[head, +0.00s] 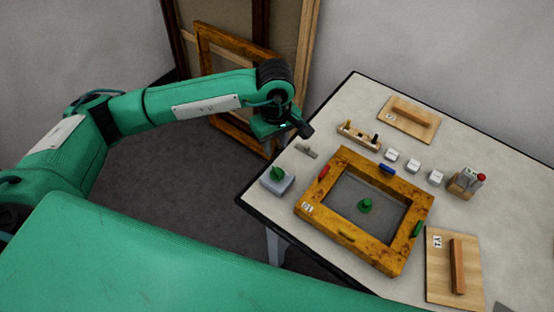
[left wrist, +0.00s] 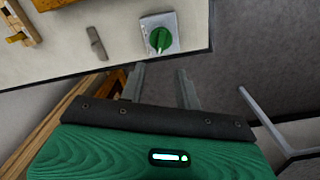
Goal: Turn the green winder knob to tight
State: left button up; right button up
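A green knob (head: 278,175) sits on a small pale block at the table's left edge; it also shows in the left wrist view (left wrist: 160,39), with a light pointer line across it. Any marking for tight is too small to read. Another green knob-like piece (head: 366,205) stands inside the gilt frame. My left gripper (head: 304,129) is above the table's left edge, beyond the block in the head view and apart from it. In the left wrist view its two fingers (left wrist: 160,70) are spread, with nothing between them. My right gripper is not in view.
A gilt frame (head: 343,238) with coloured clips lies on the table (head: 352,100). A small grey piece (head: 306,151) lies near the block. Beyond are a wooden rack (head: 358,136), several white cubes and a board (head: 408,119). Another board (head: 440,265) lies at right. Frames lean against the wall.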

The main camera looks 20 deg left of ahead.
aim_at(276, 168)
pick_arm(q)
notch_tip(276, 168, down, 9)
jog(key=p, duration=0.3)
jog(key=shift+f, duration=0.5)
jog(key=shift+c, duration=0.2)
grip_shut()
